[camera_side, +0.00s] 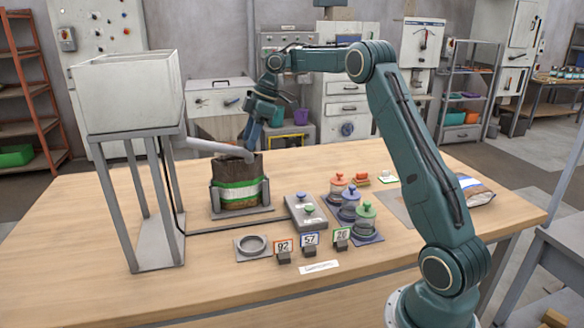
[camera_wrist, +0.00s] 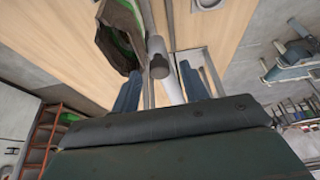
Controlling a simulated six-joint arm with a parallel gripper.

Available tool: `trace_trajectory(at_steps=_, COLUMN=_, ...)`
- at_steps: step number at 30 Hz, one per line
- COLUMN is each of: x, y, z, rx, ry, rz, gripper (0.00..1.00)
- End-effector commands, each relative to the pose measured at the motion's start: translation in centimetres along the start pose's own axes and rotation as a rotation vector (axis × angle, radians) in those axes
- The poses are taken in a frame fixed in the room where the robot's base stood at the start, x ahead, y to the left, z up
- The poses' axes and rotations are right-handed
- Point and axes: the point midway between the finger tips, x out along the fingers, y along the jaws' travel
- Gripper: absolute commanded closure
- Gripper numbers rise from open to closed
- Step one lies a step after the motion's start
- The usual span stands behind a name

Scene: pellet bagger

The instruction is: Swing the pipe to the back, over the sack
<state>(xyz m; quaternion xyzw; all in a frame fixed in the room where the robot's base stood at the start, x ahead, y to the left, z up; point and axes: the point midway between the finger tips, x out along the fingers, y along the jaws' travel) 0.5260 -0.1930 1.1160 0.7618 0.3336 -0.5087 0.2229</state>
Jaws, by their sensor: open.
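The grey pipe (camera_side: 213,147) runs out to the right from beneath the white hopper and its free end shows in front of the sack's top edge in the side view. The brown sack (camera_side: 238,192), with a green and white band, stands upright in a grey holder. In the wrist view the open sack (camera_wrist: 122,38) lies left of the pipe's dark end (camera_wrist: 158,66). My gripper (camera_side: 246,138) is at the pipe's free end. In the wrist view my gripper (camera_wrist: 160,72) is open, with one blue finger on each side of the pipe and gaps between.
The white hopper (camera_side: 128,90) stands on a grey frame (camera_side: 110,205) left of the sack. A grey button box (camera_side: 307,211), several coloured knobbed weights (camera_side: 350,207) and number cards (camera_side: 311,240) stand to the right. A filled bag (camera_side: 476,190) lies at the table's right. The front left table is clear.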

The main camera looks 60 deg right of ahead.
Motion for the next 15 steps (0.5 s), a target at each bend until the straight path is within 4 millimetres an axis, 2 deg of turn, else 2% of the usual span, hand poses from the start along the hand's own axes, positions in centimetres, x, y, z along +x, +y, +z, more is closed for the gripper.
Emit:
trace_trajectory(at_steps=13, x=-2.7, y=0.1, z=0.1, rx=-0.002, ry=-0.001, rz=0.003, gripper=0.56)
trace_trajectory(at_steps=15, x=-3.1, y=0.0, z=1.3, rx=0.004, ry=-0.002, rz=0.002, gripper=0.56)
